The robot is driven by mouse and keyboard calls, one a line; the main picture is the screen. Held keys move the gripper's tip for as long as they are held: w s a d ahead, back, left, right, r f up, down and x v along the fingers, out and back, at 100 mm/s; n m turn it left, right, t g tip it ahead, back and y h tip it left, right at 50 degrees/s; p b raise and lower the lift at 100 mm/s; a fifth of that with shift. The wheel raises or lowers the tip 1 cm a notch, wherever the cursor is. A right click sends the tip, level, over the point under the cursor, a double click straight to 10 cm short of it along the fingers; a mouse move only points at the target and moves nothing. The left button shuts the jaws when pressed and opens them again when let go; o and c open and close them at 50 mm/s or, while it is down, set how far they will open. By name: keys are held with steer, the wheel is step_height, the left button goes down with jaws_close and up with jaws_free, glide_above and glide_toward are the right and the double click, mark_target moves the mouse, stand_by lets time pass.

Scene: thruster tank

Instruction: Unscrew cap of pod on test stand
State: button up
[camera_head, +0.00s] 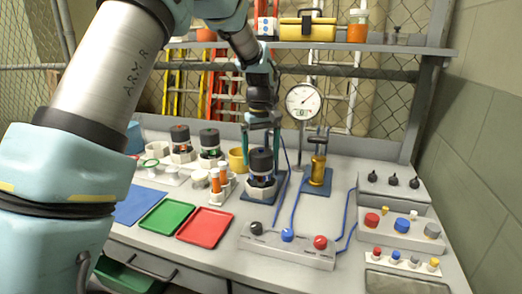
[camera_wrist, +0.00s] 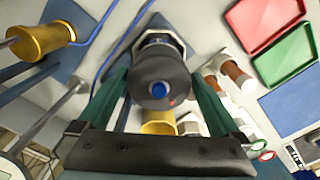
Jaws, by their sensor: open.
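The pod (camera_head: 262,181) stands upright on a blue-based test stand (camera_head: 281,192), with a dark cap (camera_head: 261,160) on top. In the wrist view the same cap (camera_wrist: 145,97) is seen from above, with a blue centre and a small red mark at its edge. My gripper (camera_head: 262,140) points down over the pod from above. In the wrist view its two green fingers (camera_wrist: 157,75) stand open, one on each side of the cap. Gaps show between fingers and cap, so I see no contact. The lower pod is partly hidden by the cap in the wrist view.
Two similar pods (camera_head: 181,140) (camera_head: 210,142) stand left, near a yellow mug (camera_head: 237,160) and orange-white vials (camera_head: 222,176). A brass fixture (camera_head: 318,168) and dial gauge (camera_head: 303,101) stand right. A knob box (camera_head: 290,248) lies in front. Green (camera_head: 167,214) and red (camera_head: 204,228) trays lie front-left.

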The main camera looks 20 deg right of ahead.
mark_target(261, 149)
steer(key=shift+c, duration=0.2)
steer(key=c, duration=0.9)
steer(key=o, duration=0.7)
steer(key=c, duration=0.7)
steer(key=n+p, duration=0.1)
steer(key=n, duration=0.3)
steer(key=shift+r+p, duration=0.15)
steer(key=shift+p, duration=0.25)
steer(key=n+p, duration=0.2)
steer(key=n, duration=0.2)
steer(key=shift+n, duration=0.3)
steer(key=shift+r+p, duration=2.05)
steer(key=shift+r, duration=0.55)
